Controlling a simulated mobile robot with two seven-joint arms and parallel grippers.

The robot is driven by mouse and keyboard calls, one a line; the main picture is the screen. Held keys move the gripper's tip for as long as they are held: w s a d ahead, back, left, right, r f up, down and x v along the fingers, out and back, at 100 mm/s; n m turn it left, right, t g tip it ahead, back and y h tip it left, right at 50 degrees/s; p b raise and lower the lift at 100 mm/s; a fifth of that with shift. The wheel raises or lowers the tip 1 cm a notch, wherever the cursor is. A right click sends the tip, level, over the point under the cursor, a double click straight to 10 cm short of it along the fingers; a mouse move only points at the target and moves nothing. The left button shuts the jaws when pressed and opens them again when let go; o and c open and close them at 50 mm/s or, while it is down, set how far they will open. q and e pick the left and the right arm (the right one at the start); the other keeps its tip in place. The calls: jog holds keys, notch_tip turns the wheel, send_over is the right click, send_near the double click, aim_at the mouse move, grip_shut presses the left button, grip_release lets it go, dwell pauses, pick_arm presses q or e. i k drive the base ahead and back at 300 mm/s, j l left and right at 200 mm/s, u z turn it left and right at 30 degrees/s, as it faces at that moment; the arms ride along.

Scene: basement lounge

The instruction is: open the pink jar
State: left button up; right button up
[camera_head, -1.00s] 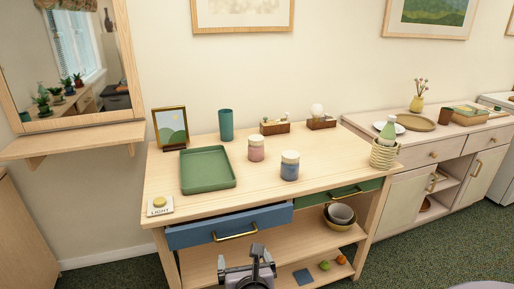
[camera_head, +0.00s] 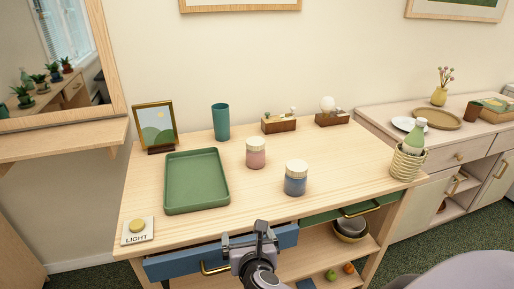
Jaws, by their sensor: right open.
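The pink jar (camera_head: 256,159) stands upright near the middle of the wooden table (camera_head: 335,170). Its pale lid (camera_head: 256,144) is on top. My right gripper (camera_head: 251,239) is at the table's front edge, in front of the blue drawer in the picture. It is open and apart from both jars, with nothing seen in it. My left gripper is not in view.
A green tray (camera_head: 196,207) lies left of the pink jar. A teal cup (camera_head: 221,122), a picture frame (camera_head: 156,124) and wooden boxes (camera_head: 279,126) stand behind. A light switch (camera_head: 137,231) is at front left; stacked rings around a green bottle (camera_head: 407,163) are at right.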

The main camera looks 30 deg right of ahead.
aim_at(255, 160)
jog(key=i+l, duration=0.8)
jog(key=l, duration=0.15)
